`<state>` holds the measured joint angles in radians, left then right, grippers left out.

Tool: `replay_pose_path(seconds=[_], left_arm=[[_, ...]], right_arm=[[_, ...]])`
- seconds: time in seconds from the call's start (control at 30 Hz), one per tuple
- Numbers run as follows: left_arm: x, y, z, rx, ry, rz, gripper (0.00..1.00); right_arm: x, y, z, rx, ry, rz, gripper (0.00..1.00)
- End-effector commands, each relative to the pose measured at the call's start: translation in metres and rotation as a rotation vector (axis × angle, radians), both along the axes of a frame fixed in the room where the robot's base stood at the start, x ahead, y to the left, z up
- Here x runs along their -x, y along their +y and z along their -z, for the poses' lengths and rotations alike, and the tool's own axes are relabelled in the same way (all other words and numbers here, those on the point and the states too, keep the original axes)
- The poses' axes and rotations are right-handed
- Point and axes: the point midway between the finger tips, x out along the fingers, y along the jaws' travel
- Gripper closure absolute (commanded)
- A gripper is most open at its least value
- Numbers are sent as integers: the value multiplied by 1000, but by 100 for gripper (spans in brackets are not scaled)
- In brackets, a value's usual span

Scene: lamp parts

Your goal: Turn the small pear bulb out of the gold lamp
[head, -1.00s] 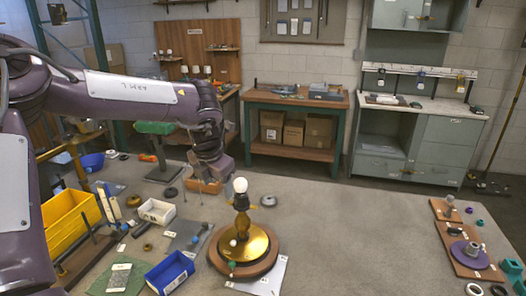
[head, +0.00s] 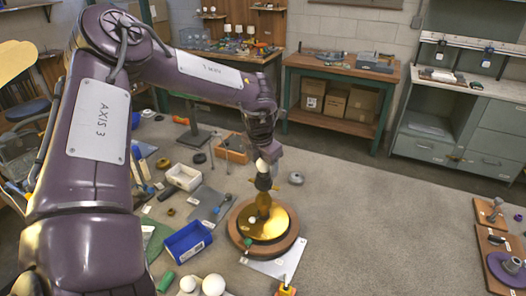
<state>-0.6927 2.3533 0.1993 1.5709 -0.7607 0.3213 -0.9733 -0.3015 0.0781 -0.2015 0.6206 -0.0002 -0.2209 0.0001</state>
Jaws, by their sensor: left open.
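The gold lamp (head: 271,226) stands upright on a round wooden plinth (head: 239,236) on the grey table. The small pear bulb (head: 262,166) is white and sits upright at the top of the lamp, above a dark socket (head: 263,182). My left gripper (head: 266,157) comes down from above and is right at the bulb. Its jaws are open, but they are small here and partly hidden. I cannot tell whether they touch the glass. My right gripper is out of view.
A blue bin (head: 187,240), a white bin (head: 184,176) and a wooden box (head: 233,150) stand left of the lamp. White round bulbs (head: 213,285) lie at the front edge. The table right of the lamp is mostly clear.

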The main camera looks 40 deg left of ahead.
Motion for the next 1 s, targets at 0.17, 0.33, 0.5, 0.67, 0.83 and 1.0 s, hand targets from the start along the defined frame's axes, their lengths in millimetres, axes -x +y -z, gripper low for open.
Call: replay_pose_path(seconds=[0.17,0.33,0.5,0.67,0.83,1.0], left_arm=[[-2,1,7,0,0,-1,37],[-2,1,8,0,-1,-1,37],[-2,1,8,0,-1,-1,51],[-2,1,8,0,-1,-1,72],[-2,1,8,0,0,0,76],[-2,1,9,-1,0,-17,79]], right_arm=[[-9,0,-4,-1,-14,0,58],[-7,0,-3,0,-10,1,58],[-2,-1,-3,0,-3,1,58],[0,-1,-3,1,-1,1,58],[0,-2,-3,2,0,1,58],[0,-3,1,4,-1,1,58]])
